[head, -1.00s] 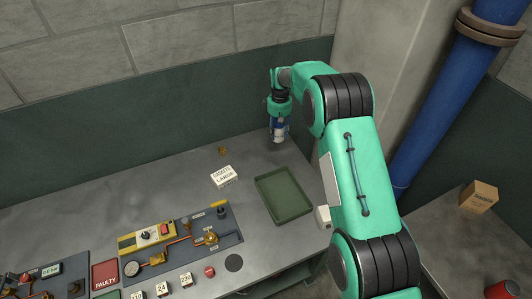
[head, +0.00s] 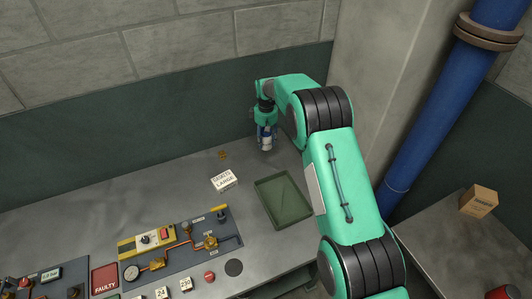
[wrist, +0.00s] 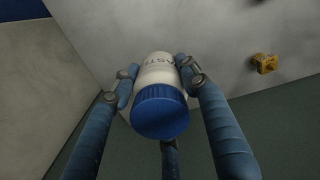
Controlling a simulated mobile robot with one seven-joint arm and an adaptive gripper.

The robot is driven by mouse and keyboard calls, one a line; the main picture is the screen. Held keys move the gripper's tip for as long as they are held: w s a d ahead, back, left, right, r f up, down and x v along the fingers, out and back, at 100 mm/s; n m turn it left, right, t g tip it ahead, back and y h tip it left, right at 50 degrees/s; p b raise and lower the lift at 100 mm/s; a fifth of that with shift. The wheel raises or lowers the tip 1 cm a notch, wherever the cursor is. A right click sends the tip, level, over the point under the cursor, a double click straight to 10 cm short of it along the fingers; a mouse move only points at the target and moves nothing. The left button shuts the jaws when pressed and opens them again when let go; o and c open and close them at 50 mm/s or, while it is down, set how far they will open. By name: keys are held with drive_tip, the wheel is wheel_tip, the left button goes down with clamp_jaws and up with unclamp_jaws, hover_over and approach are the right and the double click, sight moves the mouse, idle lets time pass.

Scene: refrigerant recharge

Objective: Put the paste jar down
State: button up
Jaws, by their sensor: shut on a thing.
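The paste jar (wrist: 158,72) is white with dark lettering and a blue lid (wrist: 160,112) that faces the wrist camera. My gripper (wrist: 160,76) is shut on the jar, with blue fingers on both sides of its white body. In the head view my gripper (head: 265,127) points down over the back of the grey workbench (head: 120,203), and the jar (head: 266,143) shows upright below it. I cannot tell whether the jar's base touches the bench top.
A small brass piece (head: 222,154) lies left of the jar, and a white labelled block (head: 224,180) stands in front of it. An empty green tray (head: 284,200) lies nearer the front right. Gauge and valve panels fill the front left. Bench around the jar is mostly clear.

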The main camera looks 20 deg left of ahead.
sight(266, 145)
drive_tip(key=shift+f, duration=1.8)
drive_tip(key=shift+f, duration=1.85)
drive_tip(key=shift+f, duration=0.15)
drive_tip(key=o, duration=1.4)
wheel_tip(266, 145, up, 12)
drive_tip(key=shift+r, duration=0.1)
